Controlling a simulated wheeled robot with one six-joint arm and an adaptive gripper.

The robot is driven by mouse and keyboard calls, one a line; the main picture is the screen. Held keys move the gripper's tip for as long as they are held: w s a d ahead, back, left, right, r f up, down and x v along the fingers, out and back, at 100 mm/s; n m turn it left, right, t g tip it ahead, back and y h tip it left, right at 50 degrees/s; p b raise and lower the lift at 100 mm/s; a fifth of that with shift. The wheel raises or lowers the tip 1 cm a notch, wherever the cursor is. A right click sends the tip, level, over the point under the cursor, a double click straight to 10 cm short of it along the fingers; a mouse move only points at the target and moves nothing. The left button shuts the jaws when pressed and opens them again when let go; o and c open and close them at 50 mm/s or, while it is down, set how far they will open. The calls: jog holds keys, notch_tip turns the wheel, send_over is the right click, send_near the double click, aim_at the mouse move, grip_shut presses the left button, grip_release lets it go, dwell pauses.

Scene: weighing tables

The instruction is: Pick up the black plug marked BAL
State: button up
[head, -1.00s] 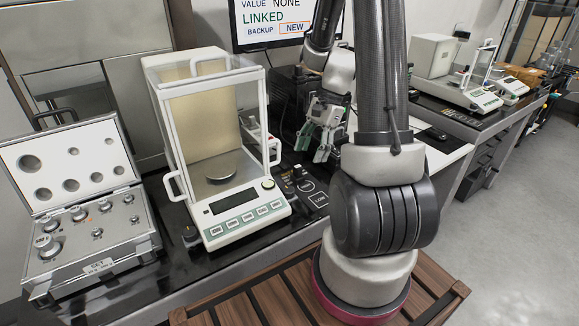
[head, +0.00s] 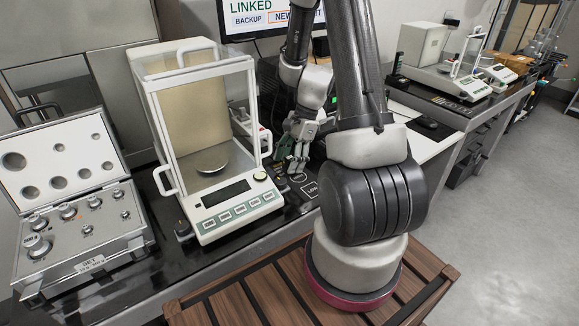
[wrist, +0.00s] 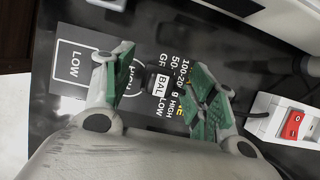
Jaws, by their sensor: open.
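My gripper (wrist: 163,68) is open in the wrist view, its green-padded fingers spread apart above the black bench top. Between the fingers is a small dark shape with a white BAL label, which looks like the black plug (wrist: 159,84). Black on black makes its outline hard to tell, and I cannot see contact with either finger. In the head view my gripper (head: 297,160) points down just right of the glass-cased balance (head: 230,205). The plug cannot be made out there.
A LOW panel (wrist: 72,68) and a HIGH marking lie left of the plug. A white block with a red switch (wrist: 292,124) sits at the right. An open case of weights (head: 85,262) stands left of the balance. A monitor (head: 268,18) is behind.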

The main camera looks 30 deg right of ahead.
jog(key=c, duration=1.1)
